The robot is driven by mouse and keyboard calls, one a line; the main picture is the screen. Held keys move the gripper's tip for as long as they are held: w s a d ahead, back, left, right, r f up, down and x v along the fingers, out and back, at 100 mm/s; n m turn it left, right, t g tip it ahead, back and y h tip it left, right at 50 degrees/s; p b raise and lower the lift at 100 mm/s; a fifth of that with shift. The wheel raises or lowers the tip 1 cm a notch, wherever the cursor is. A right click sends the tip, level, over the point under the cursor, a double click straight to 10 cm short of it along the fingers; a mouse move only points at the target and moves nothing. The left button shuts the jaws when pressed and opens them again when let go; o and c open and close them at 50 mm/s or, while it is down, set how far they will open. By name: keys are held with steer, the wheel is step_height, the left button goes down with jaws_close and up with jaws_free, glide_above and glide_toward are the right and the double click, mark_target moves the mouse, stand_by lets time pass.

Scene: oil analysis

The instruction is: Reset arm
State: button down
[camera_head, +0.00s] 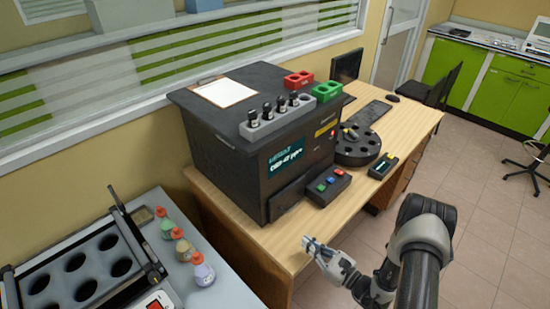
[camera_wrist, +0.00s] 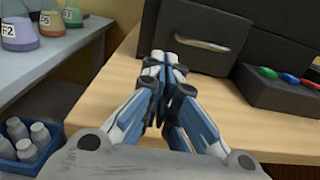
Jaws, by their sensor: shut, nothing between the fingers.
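My gripper (camera_head: 318,247) is at the end of my arm, near the front edge of the wooden desk (camera_head: 280,236), in the head view. In the wrist view my gripper (camera_wrist: 166,62) has its fingertips together with nothing between them. It points toward the black analyser (camera_wrist: 200,30), which stands on the desk.
A button box (camera_head: 328,187) with coloured buttons and a round black carousel (camera_head: 357,148) stand on the desk. A rack of dark vials (camera_head: 277,118) sits on the analyser. At left is a bench with flasks (camera_head: 203,270). A blue crate of bottles (camera_wrist: 30,140) is low at left.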

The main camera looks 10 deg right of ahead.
steer(key=s+a+r+n+g+y, duration=0.2)
steer(key=a+r+n+g, duration=0.4)
steer(key=r, duration=0.4)
steer(key=s+a+r+n+g+y, duration=0.25)
steer(key=a+r+n+g, duration=0.35)
steer(key=r, duration=0.4)
steer(key=s+a+r+n+g+h, duration=0.2)
steer(key=s+r+n+g+h, duration=0.25)
steer(key=s+r+n, duration=0.4)
steer(key=s+d+r+n+t+h, duration=0.6)
steer(key=s+d+r+n+h, duration=0.1)
steer(key=s, duration=0.5)
steer(key=d+n+h, duration=0.1)
steer(key=d+h, duration=0.1)
steer(key=h, duration=0.1)
steer(key=shift+d+r+t+h, duration=0.3)
steer(key=shift+d+t, duration=0.05)
steer(key=shift+d, duration=0.05)
